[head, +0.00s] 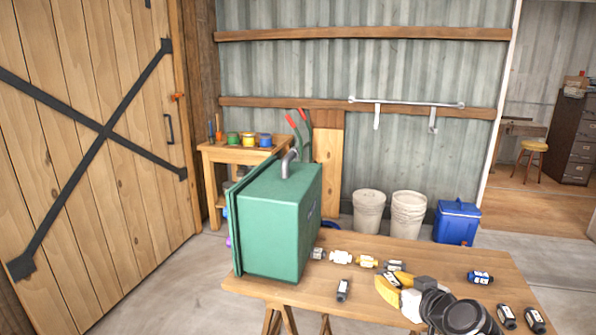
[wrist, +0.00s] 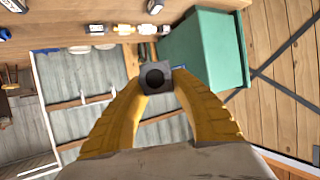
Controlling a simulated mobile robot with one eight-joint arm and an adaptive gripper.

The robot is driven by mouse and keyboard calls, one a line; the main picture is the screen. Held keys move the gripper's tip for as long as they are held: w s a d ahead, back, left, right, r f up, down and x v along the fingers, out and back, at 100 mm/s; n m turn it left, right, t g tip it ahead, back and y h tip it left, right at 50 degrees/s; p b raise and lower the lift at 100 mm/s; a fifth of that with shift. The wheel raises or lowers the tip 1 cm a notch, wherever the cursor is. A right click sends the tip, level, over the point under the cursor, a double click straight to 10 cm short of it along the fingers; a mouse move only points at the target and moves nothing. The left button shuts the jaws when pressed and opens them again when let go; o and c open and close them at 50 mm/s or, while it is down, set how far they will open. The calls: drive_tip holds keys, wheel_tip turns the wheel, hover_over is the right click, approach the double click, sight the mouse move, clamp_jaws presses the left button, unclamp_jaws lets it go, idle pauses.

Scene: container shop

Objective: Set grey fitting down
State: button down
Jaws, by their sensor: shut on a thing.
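My gripper (wrist: 157,82) shows in the wrist view with its two yellow fingers closed on the grey fitting (wrist: 157,68), a square block with a dark round hole facing the camera. In the head view my gripper (head: 388,282) is low over the right part of the wooden table (head: 275,288). There the fitting is hard to separate from the grey parts around the fingers. I cannot tell whether it touches the tabletop.
A large green case (head: 272,232) stands on the table's left. A row of fittings (head: 341,257) lies beyond my gripper. A dark fitting (head: 343,290) stands left of it; a blue one (head: 480,278) and two dark ones (head: 507,316) lie right. Bare wood lies between them.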

drive_tip(key=a, duration=0.1)
drive_tip(key=s+a, duration=0.2)
drive_tip(key=shift+s+r+n+y, duration=0.2)
drive_tip(key=shift+r+n+y, duration=0.1)
drive_tip(key=shift+r+y, duration=0.1)
idle(0.6)
